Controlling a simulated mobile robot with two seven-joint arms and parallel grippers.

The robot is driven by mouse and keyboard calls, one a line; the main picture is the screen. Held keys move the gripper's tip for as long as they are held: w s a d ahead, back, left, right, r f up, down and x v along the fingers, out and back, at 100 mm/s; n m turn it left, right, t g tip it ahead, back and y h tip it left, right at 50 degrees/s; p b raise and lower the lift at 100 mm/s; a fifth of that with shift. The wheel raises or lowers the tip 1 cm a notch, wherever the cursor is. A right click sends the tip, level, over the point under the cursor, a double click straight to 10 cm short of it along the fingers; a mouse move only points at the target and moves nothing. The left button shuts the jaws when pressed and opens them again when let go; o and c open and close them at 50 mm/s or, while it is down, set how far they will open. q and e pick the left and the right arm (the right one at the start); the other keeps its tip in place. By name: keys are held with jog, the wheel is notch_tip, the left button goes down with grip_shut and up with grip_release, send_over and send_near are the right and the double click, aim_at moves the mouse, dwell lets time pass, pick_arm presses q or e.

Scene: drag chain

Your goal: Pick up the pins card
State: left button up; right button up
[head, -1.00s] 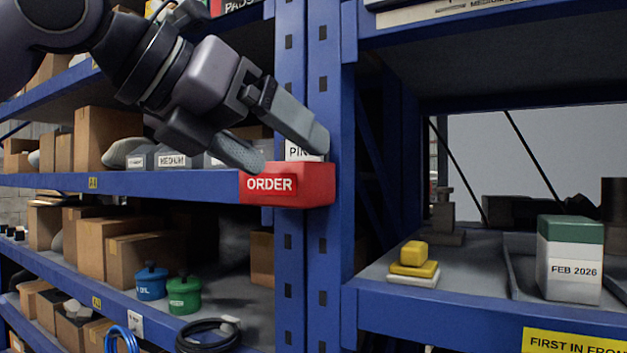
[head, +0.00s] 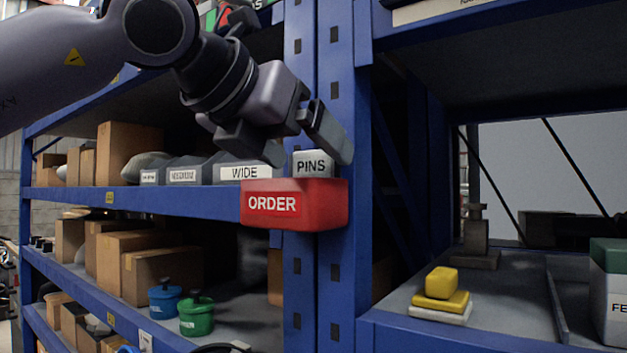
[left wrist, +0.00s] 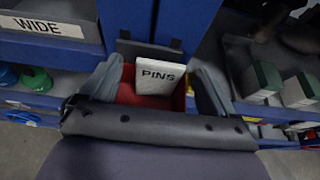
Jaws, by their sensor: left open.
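The pins card (head: 312,166) is a small white card marked PINS. It stands upright in the red ORDER bin (head: 331,203) at the end of the shelf. My left gripper (head: 310,153) is open, tilted down over the bin, with one finger on each side of the card's upper part. In the left wrist view, the card (left wrist: 160,75) stands between the two spread fingers (left wrist: 160,82), with a visible gap on its left side; the right gap is narrower. The card's lower end is hidden in the bin. My right gripper is not in view.
A blue rack post (head: 331,270) stands right behind the bin. Grey bins, one marked WIDE (head: 245,172), line the shelf to the left. Yellow blocks (head: 440,290) lie on the right shelf. Green and blue pots (head: 196,315) stand on the shelf below.

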pick_arm(q)
jog(key=shift+w+d+f, duration=0.15)
jog(key=shift+w, duration=0.05)
jog(key=c, duration=1.1)
jog(key=shift+s+r, duration=0.1)
jog(key=shift+r, duration=0.1)
